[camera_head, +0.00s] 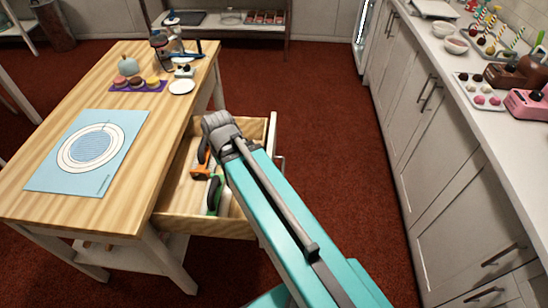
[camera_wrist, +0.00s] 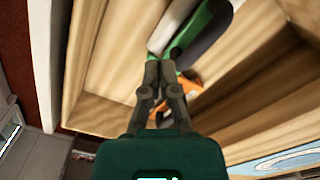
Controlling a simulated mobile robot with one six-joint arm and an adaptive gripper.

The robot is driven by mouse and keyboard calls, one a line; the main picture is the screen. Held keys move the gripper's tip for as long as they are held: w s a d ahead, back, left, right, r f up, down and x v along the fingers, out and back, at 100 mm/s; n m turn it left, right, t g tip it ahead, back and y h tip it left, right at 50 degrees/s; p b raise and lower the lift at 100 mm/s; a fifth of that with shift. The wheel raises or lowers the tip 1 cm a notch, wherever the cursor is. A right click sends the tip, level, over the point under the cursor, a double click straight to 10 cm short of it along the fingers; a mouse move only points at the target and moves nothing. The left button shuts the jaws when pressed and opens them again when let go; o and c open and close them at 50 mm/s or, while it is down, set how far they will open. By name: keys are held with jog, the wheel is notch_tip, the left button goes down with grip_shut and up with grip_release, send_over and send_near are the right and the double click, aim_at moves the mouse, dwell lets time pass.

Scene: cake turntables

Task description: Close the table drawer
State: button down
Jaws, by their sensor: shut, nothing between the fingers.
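The table drawer (camera_head: 195,221) is pulled out from the right side of the wooden table (camera_head: 135,185) in the head view. A bar handle (camera_head: 281,168) shows on its outer face, partly behind my arm. Inside lie an orange-and-black tool (camera_head: 201,160) and a green-handled tool (camera_head: 214,194). In the wrist view my gripper (camera_wrist: 160,66) is shut and empty, over the drawer's inside. In the head view my arm hides the fingers. I cannot tell whether the fingers touch the drawer.
On the tabletop are a blue mat (camera_head: 120,135), a purple tray of small cakes (camera_head: 137,85) and a white plate (camera_head: 182,87). A long counter (camera_head: 462,70) with grey cabinets runs along the right. Red carpet between table and counter is clear.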

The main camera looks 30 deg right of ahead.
jog(key=shift+d, duration=0.1)
jog(key=r+m+t+y, duration=0.1)
jog(key=m+t+y, duration=0.1)
jog(key=m, duration=2.3)
send_over(283, 165)
jog(key=s+d, duration=0.3)
jog(key=d, duration=0.1)
jog(key=shift+w+a, duration=0.2)
jog(key=shift+a, duration=0.05)
jog(key=shift+f, duration=0.1)
jog(key=b+x, duration=0.3)
jog(key=a+b+x, duration=0.1)
jog(key=b+x, duration=0.5)
jog(key=x, duration=0.1)
jog(key=shift+w+a, duration=0.35)
jog(key=shift+a, duration=0.05)
jog(key=shift+w+a, duration=0.65)
jog(key=shift+a, duration=0.3)
